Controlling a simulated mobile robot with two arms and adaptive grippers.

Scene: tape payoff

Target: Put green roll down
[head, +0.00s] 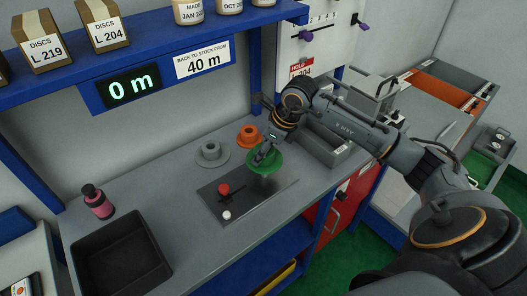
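The green roll (265,160) is at the right part of the dark plate (228,205) on the grey bench. My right gripper (264,156) reaches down onto the roll from above, with its fingers at the roll's middle. The fingers hide part of the roll, and I cannot tell whether they are closed on it or whether the roll touches the plate. My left gripper is not in view.
A grey roll (212,152) and an orange roll (249,135) stand behind the plate. A red knob (224,188) and a white knob (227,215) are on the plate. A black bin (121,256) and pink bottle (98,202) are at left; a grey box (327,146) is right.

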